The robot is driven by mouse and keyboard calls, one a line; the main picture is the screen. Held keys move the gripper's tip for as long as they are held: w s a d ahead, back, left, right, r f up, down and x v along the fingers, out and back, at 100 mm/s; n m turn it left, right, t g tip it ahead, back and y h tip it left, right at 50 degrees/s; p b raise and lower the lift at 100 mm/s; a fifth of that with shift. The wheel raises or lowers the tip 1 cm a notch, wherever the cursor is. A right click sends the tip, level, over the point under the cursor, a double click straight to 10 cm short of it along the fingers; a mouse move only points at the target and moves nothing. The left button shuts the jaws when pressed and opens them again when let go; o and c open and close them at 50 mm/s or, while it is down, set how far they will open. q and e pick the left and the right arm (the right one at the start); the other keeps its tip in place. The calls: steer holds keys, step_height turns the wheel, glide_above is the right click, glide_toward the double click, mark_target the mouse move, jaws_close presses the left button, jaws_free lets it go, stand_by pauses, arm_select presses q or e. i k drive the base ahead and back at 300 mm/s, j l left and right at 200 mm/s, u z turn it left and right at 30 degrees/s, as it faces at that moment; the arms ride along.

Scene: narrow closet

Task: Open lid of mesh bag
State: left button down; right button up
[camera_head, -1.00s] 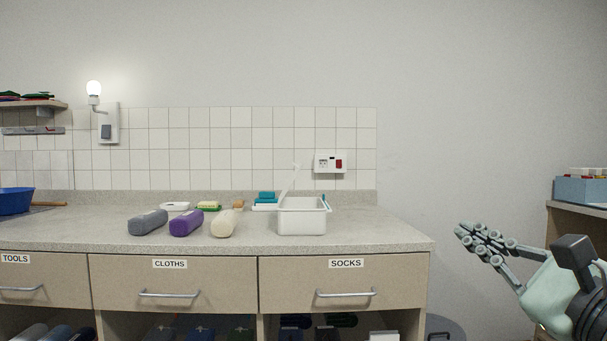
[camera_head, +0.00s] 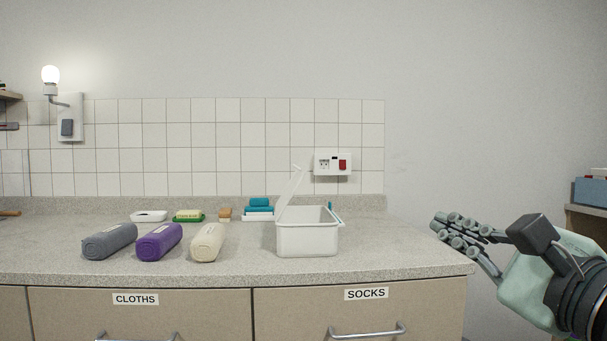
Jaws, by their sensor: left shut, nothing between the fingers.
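I cannot make out a mesh bag in the head view. A white open-topped box (camera_head: 307,240) stands on the counter right of centre. A thin pale, see-through panel (camera_head: 291,191) rises tilted from its left side; it looks like a raised lid, but I cannot tell for sure.
The counter (camera_head: 390,258) holds a grey roll (camera_head: 110,241), a purple roll (camera_head: 159,242) and a cream roll (camera_head: 207,242). Behind are a white dish (camera_head: 149,216), a green-based sponge (camera_head: 188,216) and teal items (camera_head: 259,206). The counter is clear right of the box.

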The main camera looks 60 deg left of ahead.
mark_target(293, 188)
steer(key=i+j, duration=0.1)
steer(key=j, duration=0.75)
steer(key=i+j, duration=0.15)
steer(key=j, duration=0.75)
steer(key=i, duration=0.05)
